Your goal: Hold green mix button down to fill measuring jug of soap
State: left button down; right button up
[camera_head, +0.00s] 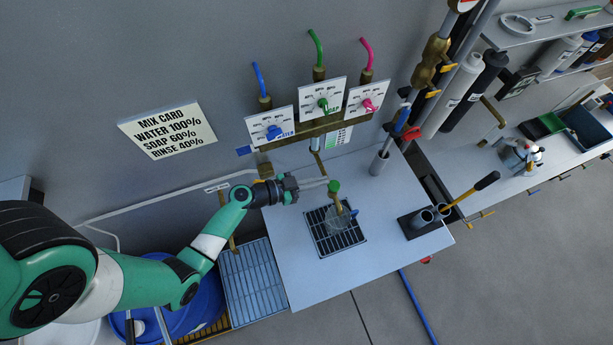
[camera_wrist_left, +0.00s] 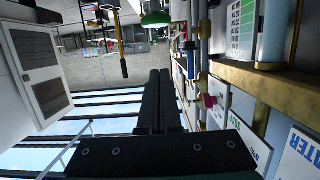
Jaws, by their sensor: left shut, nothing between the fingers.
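The green mix button (camera_head: 334,186) tops a brass spout above the bench. It also shows as a green round cap in the left wrist view (camera_wrist_left: 156,19). My right gripper is not in view.
Dials for water (camera_head: 274,131), soap (camera_head: 323,104) and rinse (camera_head: 370,104) sit on the wall behind. A mix card (camera_head: 168,130) hangs to the left. A dark holder with cups (camera_head: 425,222) stands right of the grate. The bench front is clear.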

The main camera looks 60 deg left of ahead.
aim_at(329, 187)
pick_arm(q)
jog(key=x, duration=0.3)
jog(key=shift+w+f+b, duration=0.3)
jog(key=shift+b, duration=0.05)
jog(key=shift+s+f+b, duration=0.2)
jog(key=shift+f+b, duration=0.9)
jog(key=shift+f, duration=0.6)
notch_tip(329, 187, down, 2)
jog(key=b, duration=0.3)
dwell(5.2)
